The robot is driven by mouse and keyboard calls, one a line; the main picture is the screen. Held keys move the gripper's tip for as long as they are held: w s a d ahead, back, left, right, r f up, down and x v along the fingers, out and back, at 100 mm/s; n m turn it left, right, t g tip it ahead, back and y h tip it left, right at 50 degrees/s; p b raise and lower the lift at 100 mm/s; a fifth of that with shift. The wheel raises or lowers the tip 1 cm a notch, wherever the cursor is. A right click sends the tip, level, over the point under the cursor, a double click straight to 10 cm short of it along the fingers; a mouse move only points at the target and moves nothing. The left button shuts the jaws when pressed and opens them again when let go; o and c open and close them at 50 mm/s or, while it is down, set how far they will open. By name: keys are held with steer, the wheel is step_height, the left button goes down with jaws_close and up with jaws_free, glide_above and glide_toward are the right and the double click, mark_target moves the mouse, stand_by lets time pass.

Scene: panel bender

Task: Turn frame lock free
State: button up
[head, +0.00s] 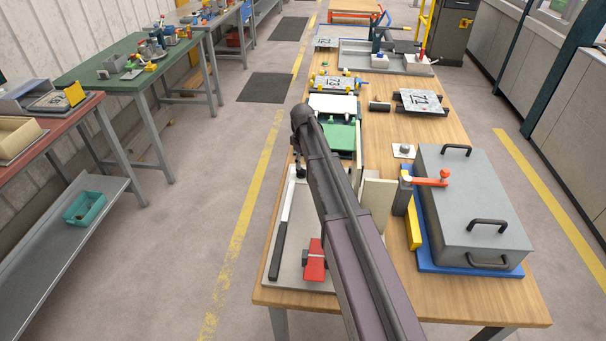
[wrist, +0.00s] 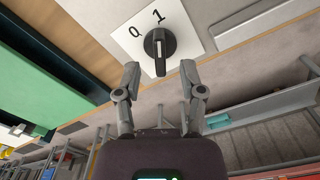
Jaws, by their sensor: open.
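The frame lock appears to be a black rotary knob (wrist: 160,46) on a white plate (wrist: 188,32) marked 0 and 1. In the wrist view its bar lies in line with the 1, and a white mark shows on it. My gripper (wrist: 160,68) is open. Its two fingertips stand apart on either side of the knob's lower end in the picture, with visible gaps and nothing held. Depth between fingertips and knob is hard to tell. In the head view my arm hides much of this area, and the knob cannot be made out clearly.
A green panel (head: 341,137) lies beside my arm. A grey lidded box (head: 475,205) with black handles and a red-knobbed lever (head: 430,181) stands at the right. A red block (head: 315,262) sits at the near left. Open wood (head: 390,125) shows behind the box.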

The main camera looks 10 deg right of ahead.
mark_target(303, 168)
steer(key=shift+f+b, duration=1.55)
steer(key=shift+f, duration=0.25)
jaws_close()
